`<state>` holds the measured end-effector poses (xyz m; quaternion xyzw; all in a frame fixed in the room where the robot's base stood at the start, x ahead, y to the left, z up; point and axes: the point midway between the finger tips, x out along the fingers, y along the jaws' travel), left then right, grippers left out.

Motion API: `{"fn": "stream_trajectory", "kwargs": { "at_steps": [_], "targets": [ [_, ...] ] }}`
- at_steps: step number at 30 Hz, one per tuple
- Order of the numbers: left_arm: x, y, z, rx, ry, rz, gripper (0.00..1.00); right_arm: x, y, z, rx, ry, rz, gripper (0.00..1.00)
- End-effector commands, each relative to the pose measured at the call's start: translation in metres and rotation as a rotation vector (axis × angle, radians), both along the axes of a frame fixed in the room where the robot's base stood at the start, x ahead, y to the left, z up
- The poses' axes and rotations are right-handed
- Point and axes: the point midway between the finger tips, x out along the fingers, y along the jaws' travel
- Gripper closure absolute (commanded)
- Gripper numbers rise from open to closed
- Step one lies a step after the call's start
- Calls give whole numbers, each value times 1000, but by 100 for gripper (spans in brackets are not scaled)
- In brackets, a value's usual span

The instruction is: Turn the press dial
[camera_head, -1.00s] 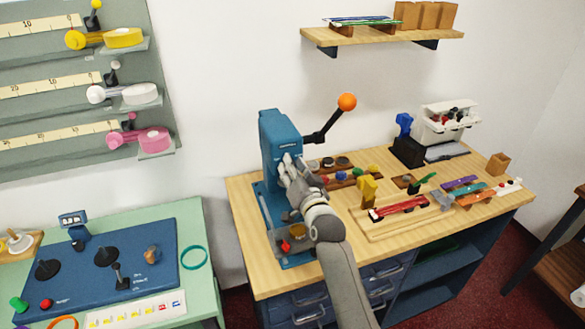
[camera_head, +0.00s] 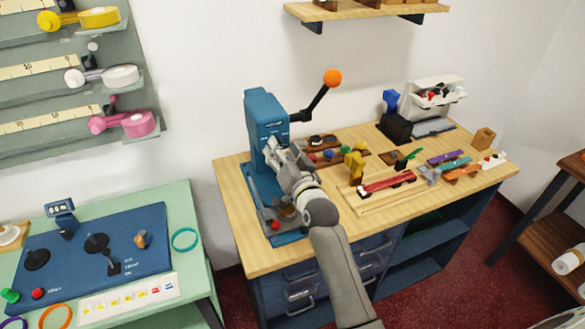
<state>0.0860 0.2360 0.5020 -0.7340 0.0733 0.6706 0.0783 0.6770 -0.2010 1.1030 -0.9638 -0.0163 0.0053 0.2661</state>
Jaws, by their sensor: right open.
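The blue press (camera_head: 262,112) stands upright at the left end of the wooden workbench. Its lever rises to the right and ends in an orange ball (camera_head: 332,77). My right gripper (camera_head: 277,153) is open at the front of the press body, pointing up and to the left. It covers that part of the press, so the press dial cannot be made out, and I cannot tell whether the fingers touch anything. A red piece (camera_head: 275,225) shows on the press base below my gripper. My left gripper is not in view.
Small coloured parts lie on the bench right of my arm, including a yellow piece (camera_head: 355,165) and a red-and-white tool (camera_head: 388,184). A white-topped device (camera_head: 432,95) stands behind. A green table (camera_head: 190,272) with a blue control panel (camera_head: 75,262) is at left.

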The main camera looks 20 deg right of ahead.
Motion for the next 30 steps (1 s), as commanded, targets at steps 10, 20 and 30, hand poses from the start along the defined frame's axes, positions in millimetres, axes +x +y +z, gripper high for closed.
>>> {"fn": "stream_trajectory", "kwargs": {
  "at_steps": [10, 20, 30],
  "targets": [
    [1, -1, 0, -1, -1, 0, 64, -67, -2, -1, 0, 2, 0, 52],
    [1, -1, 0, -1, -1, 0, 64, -98, -3, 0, 0, 2, 0, 52],
    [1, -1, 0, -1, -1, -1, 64, -100, -3, 0, 1, 1, 1, 52]
  ]
}}
